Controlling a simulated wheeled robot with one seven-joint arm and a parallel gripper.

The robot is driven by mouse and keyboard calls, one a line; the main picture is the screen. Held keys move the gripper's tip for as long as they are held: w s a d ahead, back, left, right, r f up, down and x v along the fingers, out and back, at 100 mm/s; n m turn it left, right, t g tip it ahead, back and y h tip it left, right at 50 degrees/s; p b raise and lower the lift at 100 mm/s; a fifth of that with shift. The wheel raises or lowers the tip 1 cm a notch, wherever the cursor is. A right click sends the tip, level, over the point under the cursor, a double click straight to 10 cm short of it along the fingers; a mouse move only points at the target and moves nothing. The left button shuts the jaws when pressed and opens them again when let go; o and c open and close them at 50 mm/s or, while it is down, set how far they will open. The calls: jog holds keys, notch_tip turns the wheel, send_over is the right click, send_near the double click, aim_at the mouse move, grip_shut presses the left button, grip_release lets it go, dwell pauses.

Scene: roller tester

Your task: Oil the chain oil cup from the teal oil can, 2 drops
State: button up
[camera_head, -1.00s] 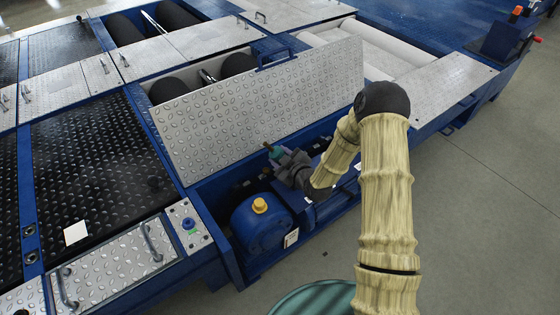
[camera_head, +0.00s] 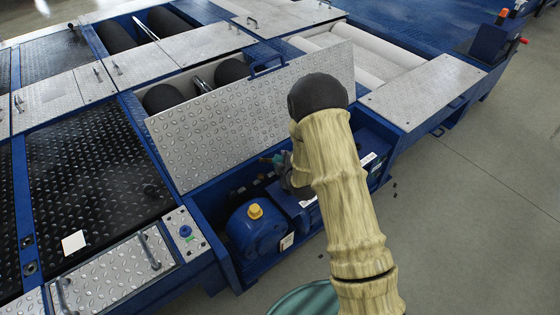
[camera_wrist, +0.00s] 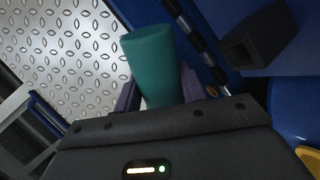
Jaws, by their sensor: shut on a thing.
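The teal oil can (camera_wrist: 150,60) stands between the two fingers of my gripper (camera_wrist: 160,92) in the wrist view. My gripper is shut on it. In the head view a small teal piece of the can (camera_head: 278,159) shows beside my arm, above the open machine bay in front of the raised plate. My arm hides most of the gripper there. A chain-like row of dark and silver links (camera_wrist: 196,32) runs past the can in the wrist view. I cannot make out the chain oil cup for certain; the can's tip is not clear either.
A raised tread-plate cover (camera_head: 225,125) leans behind the bay. A blue motor or gearbox (camera_head: 256,238) with a yellow cap (camera_head: 255,211) sits left of my gripper. A dark square-ended block (camera_wrist: 255,38) is close on the right in the wrist view. Open floor (camera_head: 460,230) lies right.

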jog(key=shift+d+f+n+h+p, duration=0.1)
jog(key=shift+d+n+h+p, duration=0.15)
jog(key=shift+n+h, duration=0.8)
jog(key=shift+a, duration=0.1)
jog(key=shift+a+r+n+h+p, duration=0.15)
jog(key=shift+r+n+h+p, duration=0.2)
jog(key=shift+r+p, duration=0.35)
jog(key=shift+r+n+h+p, duration=0.2)
jog(key=shift+n+h+p, duration=0.1)
jog(key=shift+h+p, duration=0.15)
jog(key=shift+a+r+n+t+p, duration=0.1)
jog(key=shift+r+n+t+p, duration=0.2)
jog(key=shift+p, duration=0.15)
